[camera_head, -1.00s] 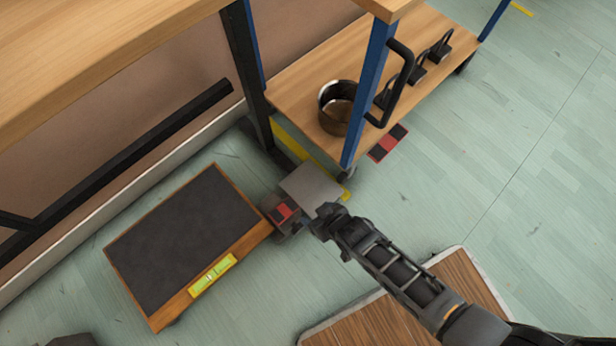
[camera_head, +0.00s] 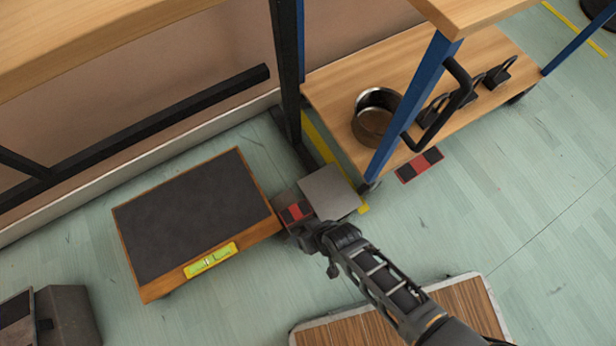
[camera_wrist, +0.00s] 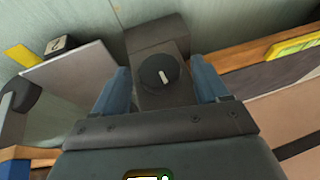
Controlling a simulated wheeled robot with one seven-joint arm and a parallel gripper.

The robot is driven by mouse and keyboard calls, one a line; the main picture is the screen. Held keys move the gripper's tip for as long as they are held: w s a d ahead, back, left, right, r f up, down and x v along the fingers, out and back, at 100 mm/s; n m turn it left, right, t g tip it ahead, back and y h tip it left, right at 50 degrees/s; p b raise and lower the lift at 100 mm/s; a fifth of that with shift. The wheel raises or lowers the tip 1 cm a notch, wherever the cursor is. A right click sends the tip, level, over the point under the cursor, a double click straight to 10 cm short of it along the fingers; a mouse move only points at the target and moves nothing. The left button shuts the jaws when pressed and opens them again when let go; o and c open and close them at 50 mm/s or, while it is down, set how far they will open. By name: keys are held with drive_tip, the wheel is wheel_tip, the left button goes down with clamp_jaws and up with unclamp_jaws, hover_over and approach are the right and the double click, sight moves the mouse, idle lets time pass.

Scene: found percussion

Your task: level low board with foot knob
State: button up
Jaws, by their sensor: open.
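The low board (camera_head: 190,215) has a dark top and a wooden rim and lies low over the floor. A yellow spirit level (camera_head: 211,260) sits at its front edge; part of it shows in the wrist view (camera_wrist: 292,46). A grey foot block (camera_head: 294,203) with a red and black patch stands at the board's right end. In the wrist view a round black foot knob (camera_wrist: 160,73) with a white mark sits on the block. My gripper (camera_wrist: 160,66) is open, its blue-grey fingers apart on either side of the knob; contact cannot be told. In the head view my gripper (camera_head: 308,238) is beside the block.
A grey plate (camera_head: 330,193) lies right beside the block. A blue-post trolley (camera_head: 404,110) with a black handle carries a metal pot (camera_head: 372,125) and dark weights. A slatted wooden platform (camera_head: 345,325) is in front; a grey box (camera_head: 72,318) stands lower left.

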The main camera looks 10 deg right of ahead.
drive_tip(key=c, duration=1.1)
drive_tip(key=shift+o, duration=0.2)
drive_tip(key=shift+f, duration=0.1)
